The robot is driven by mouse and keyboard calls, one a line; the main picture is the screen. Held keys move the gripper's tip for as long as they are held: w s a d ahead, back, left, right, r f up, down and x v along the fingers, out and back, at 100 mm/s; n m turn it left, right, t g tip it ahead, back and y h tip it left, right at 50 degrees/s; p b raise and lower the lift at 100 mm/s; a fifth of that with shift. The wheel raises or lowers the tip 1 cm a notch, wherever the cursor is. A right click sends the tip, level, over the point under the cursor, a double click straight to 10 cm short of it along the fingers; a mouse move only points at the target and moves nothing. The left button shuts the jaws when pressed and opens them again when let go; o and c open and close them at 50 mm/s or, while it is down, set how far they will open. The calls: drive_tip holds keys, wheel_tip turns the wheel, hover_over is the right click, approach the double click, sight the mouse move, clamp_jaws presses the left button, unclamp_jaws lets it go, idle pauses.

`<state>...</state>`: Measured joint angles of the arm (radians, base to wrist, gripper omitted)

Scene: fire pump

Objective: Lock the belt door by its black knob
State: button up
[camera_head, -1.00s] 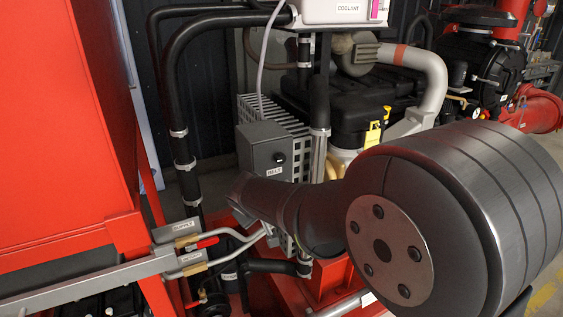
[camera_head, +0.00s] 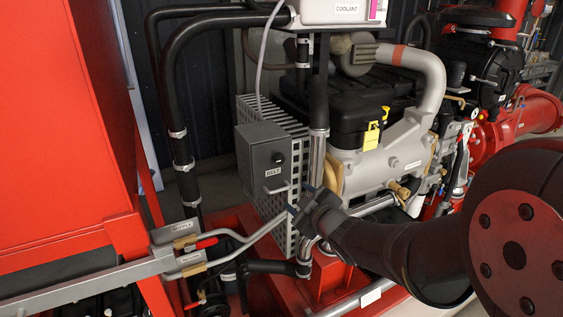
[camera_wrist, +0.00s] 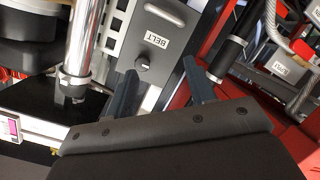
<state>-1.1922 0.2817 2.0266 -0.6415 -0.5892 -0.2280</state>
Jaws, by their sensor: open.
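The belt door is the front of a grey box (camera_head: 262,150) labelled BELT, mid-left in the head view. Its small black knob (camera_head: 278,158) sits above the label, and a pale bar handle (camera_head: 277,187) is below it. My gripper (camera_head: 300,199) is just below and right of the box, apart from the knob. In the wrist view, the knob (camera_wrist: 143,63) shows next to the BELT label, beyond and near the left fingertip. My gripper (camera_wrist: 161,66) is open there, with nothing between its fingers. I cannot tell which way the knob is turned.
A perforated guard (camera_head: 297,165) stands behind the box. A vertical pipe (camera_head: 319,110) rises to its right, near my gripper. Supply valves with red levers (camera_head: 200,244) are at lower left. A red cabinet (camera_head: 60,120) fills the left side.

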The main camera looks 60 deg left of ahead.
sight(281, 160)
drive_tip(key=w+d+r+n+y, duration=0.1)
drive_tip(key=d+r+y, duration=0.2)
drive_tip(key=d, duration=0.1)
drive_tip(key=shift+g, duration=0.3)
drive_tip(key=a, duration=1.7)
drive_tip(key=shift+w+a+r, duration=0.1)
drive_tip(key=shift+w, duration=0.1)
drive_tip(key=c, duration=1)
